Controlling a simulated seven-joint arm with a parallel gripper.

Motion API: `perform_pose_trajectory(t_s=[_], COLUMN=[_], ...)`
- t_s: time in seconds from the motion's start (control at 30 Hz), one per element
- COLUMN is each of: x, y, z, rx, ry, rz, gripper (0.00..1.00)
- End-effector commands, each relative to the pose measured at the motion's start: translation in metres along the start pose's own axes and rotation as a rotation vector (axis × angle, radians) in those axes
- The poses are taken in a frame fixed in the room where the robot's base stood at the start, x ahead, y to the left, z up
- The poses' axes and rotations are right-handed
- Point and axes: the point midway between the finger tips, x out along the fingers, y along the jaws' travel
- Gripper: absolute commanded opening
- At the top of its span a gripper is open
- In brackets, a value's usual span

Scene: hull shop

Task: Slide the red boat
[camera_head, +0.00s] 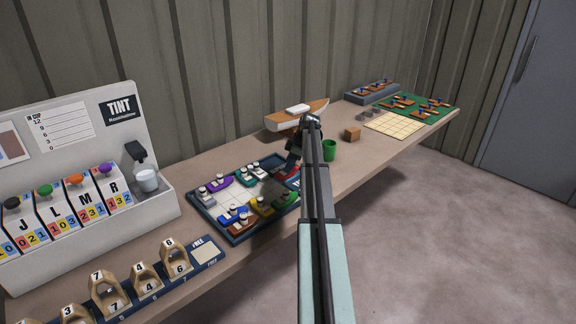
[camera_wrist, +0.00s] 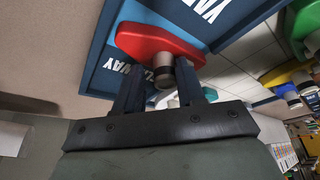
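The red boat (camera_wrist: 150,42) lies at a corner of the blue-framed sliding tray (camera_wrist: 110,70) in the wrist view, beside blue panels with white lettering. Its upright round post (camera_wrist: 163,72) stands between the two fingers of my gripper (camera_wrist: 163,82). The fingers are close on either side of the post; I cannot tell whether they press on it. In the head view, the red boat (camera_head: 287,171) shows in part at the tray's far right edge (camera_head: 293,212). My gripper (camera_head: 293,160) reaches down over it and hides some of it.
Other coloured boats share the tray: purple (camera_head: 219,182), yellow (camera_head: 262,207), blue (camera_head: 234,216) and green (camera_head: 285,197). Pale squares in its middle are bare. A green cup (camera_head: 329,150), a wooden block (camera_head: 352,134) and a model boat (camera_head: 297,115) stand near.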

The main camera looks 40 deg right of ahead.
Motion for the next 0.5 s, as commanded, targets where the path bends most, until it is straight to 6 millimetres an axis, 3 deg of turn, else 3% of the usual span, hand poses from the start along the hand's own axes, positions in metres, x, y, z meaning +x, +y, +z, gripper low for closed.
perform_pose_trajectory(t_s=[0.1,0.37,0.5], x=[0.001,0.000,-0.009], y=[-0.001,-0.002,-0.002], z=[-0.001,-0.001,-0.002], rx=[-0.001,-0.001,-0.002], ry=[0.001,0.002,0.002], rz=[-0.002,-0.003,-0.002], gripper=[0.51,0.51,0.51])
